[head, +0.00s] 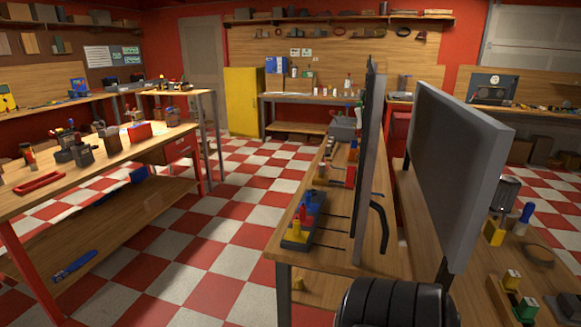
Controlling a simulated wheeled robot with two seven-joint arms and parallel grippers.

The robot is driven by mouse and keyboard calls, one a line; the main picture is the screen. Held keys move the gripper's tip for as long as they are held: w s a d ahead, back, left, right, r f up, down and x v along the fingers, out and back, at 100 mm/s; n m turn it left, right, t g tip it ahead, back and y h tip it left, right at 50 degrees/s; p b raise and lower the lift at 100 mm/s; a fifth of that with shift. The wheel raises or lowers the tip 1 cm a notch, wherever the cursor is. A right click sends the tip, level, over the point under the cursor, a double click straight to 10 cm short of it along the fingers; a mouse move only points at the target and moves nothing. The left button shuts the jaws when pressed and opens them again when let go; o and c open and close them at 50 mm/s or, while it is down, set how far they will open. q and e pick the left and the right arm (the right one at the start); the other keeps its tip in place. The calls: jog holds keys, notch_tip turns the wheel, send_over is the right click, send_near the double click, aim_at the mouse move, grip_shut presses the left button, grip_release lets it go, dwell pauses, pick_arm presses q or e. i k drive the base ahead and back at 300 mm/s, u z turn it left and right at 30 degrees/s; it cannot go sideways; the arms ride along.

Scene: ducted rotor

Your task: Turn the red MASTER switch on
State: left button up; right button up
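I cannot make out a red MASTER switch in the head view. A tall dark panel (369,165) stands nearly edge-on on the middle workbench (345,258), so its faces are mostly hidden. A wide grey panel (455,165) stands to its right, showing a blank side. On the middle bench, left of the dark panel, is a grey-blue block with red, blue and yellow parts (302,222); I cannot tell what these are. Neither of my grippers is in view.
A wooden workbench (60,183) with tools and a red tray (40,183) is at left. The checkered floor (205,250) between benches is clear. A yellow cabinet (243,100) stands at the back.

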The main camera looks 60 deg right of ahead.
aim_at(351, 176)
jog(key=i, duration=1.1)
jog(key=z, duration=3.1)
jog(key=k, duration=1.25)
jog(key=z, duration=0.7)
jog(key=i, duration=1.6)
jog(key=u, duration=0.8)
